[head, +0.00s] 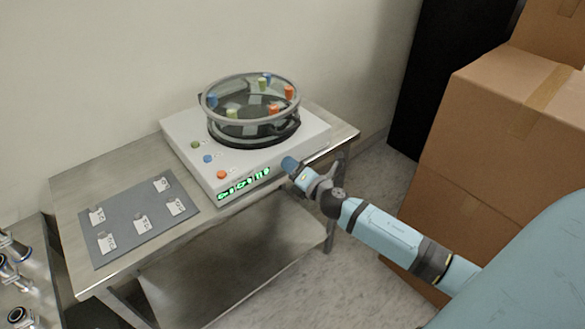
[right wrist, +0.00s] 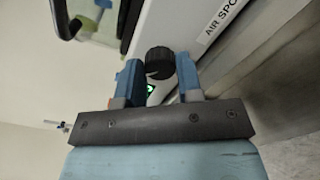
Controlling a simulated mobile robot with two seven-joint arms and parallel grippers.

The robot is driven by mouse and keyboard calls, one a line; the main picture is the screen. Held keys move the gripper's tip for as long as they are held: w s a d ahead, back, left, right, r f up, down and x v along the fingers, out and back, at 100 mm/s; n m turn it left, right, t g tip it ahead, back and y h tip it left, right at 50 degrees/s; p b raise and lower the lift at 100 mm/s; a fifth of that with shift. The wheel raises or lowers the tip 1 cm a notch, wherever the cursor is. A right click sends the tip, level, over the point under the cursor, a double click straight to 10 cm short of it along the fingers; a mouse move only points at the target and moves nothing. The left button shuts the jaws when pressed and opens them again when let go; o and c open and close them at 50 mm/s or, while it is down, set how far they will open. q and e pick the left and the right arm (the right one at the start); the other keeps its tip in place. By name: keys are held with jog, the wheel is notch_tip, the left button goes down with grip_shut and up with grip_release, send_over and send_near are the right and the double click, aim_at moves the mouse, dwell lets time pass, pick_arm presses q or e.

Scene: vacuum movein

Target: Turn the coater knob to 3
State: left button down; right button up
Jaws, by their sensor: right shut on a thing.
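The coater (head: 178,138) is a white box on a metal table, with a round clear-walled chamber on top and a green-lit display (head: 243,184) on its front. My right gripper (head: 290,164) reaches the coater's front face, right of the display. In the right wrist view, the black round knob (right wrist: 160,60) sits between the two blue fingertips of my right gripper (right wrist: 159,73), which is shut on it. The head view hides the knob behind the gripper. The knob's number marks cannot be read. My left gripper is out of view.
Green, blue and orange buttons (head: 208,159) are on the coater's top. A grey mat (head: 127,218) with several small labelled pieces lies on the metal table (head: 85,180). Cardboard boxes (head: 490,130) stand at the right, near my right arm. A label strip (right wrist: 222,18) is beside the knob.

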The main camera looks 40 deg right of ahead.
pick_arm(q)
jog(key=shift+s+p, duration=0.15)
jog(key=shift+p, duration=0.2)
pick_arm(e)
jog(key=m, duration=0.4)
jog(key=shift+m, duration=0.4)
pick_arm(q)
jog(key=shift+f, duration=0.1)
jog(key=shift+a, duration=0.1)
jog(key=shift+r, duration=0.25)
pick_arm(e)
jog(key=o, duration=0.9)
jog(key=shift+s, duration=0.1)
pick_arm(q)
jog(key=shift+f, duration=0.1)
pick_arm(e)
jog(key=s, duration=0.9)
jog(key=s+d, duration=0.1)
jog(key=s, duration=0.3)
jog(key=shift+s, duration=0.35)
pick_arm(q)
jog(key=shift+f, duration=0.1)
